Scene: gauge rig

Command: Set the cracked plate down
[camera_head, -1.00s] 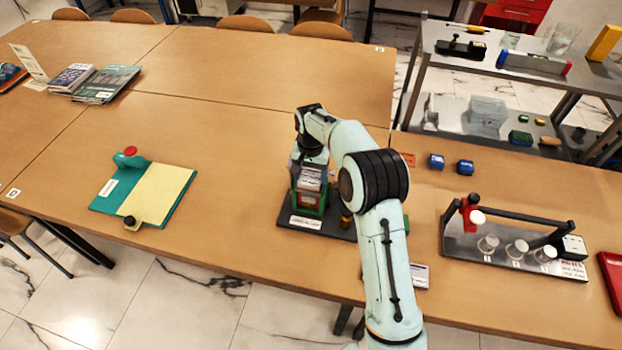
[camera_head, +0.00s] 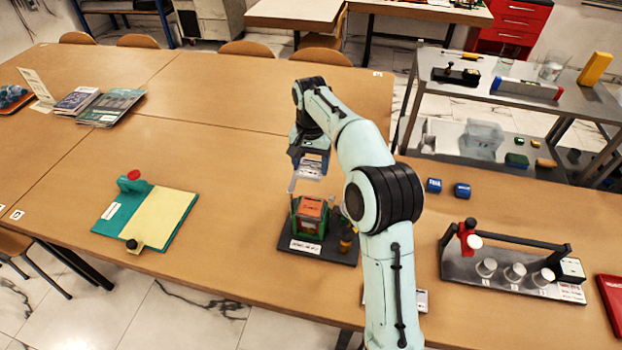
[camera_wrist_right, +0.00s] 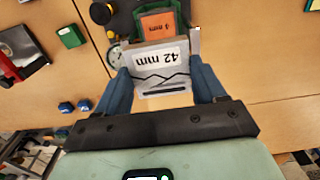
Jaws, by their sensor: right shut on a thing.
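My right gripper (camera_head: 310,160) is shut on the cracked plate (camera_wrist_right: 160,66), a pale plate marked "42 mm" with a jagged dark line across it. In the head view the plate (camera_head: 307,172) hangs in the air above the green holder (camera_head: 296,222), apart from it. An orange block (camera_head: 311,207) marked "4 mm" in the wrist view sits in this holder, which stands on a dark labelled base (camera_head: 306,247). My left gripper is not in view.
A teal board (camera_head: 117,216) with a yellow panel (camera_head: 162,215) and red knob lies left. A grey rack (camera_head: 500,268) with cups stands right, with two blue blocks (camera_head: 434,185) behind it. The wooden table is clear between board and base.

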